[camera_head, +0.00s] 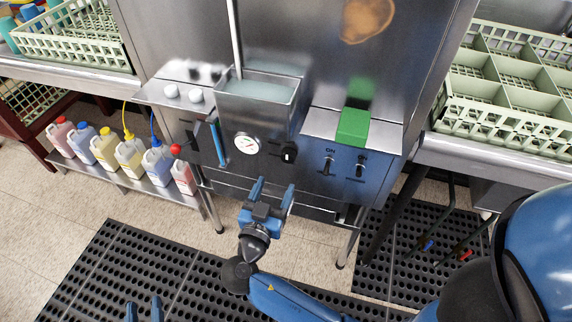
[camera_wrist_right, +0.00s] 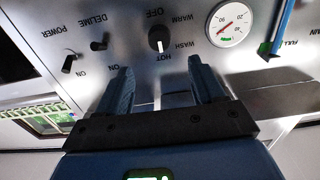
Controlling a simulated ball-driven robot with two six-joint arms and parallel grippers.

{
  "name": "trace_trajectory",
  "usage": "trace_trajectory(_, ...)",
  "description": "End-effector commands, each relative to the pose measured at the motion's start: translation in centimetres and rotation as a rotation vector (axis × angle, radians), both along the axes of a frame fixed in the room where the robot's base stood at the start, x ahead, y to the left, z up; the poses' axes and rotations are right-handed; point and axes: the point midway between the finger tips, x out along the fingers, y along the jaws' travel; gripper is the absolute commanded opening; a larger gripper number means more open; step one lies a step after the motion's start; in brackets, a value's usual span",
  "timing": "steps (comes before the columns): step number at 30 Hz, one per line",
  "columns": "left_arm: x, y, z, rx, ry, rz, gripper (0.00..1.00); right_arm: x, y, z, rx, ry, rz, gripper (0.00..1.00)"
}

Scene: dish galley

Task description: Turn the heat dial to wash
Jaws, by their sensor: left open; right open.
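The heat dial (camera_head: 289,152) is a black round knob on the machine's steel front, right of the round gauge. In the right wrist view, where the panel appears upside down, the dial (camera_wrist_right: 160,39) has OFF, WARM, WASH and HOT printed around it. Its white mark seems to face the HOT side. My right gripper (camera_head: 272,190) is open and empty, below and in front of the dial, not touching it. Its blue fingers (camera_wrist_right: 160,82) point toward the panel. My left gripper (camera_head: 143,308) shows only its two fingertips, apart, at the bottom edge.
The gauge (camera_head: 246,145) and a blue-handled lever (camera_head: 218,143) are left of the dial. POWER and DELIME switches (camera_head: 343,165) are to its right. Several jugs (camera_head: 130,155) stand on a low shelf at left.

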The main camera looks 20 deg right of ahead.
Motion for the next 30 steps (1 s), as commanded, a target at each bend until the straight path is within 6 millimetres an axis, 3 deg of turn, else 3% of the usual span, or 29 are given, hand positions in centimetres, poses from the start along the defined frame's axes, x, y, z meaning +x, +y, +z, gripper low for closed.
trace_trajectory(18, 0.0, 0.0, 0.4, 0.000, 0.000, 0.000, 0.43, 7.2, -5.0, 0.0, -0.001, 0.003, -0.002, 0.68)
trace_trajectory(30, 0.0, 0.0, 0.4, 0.000, 0.000, 0.000, 0.43, 8.1, -5.5, 0.0, -0.001, 0.003, 0.002, 0.68)
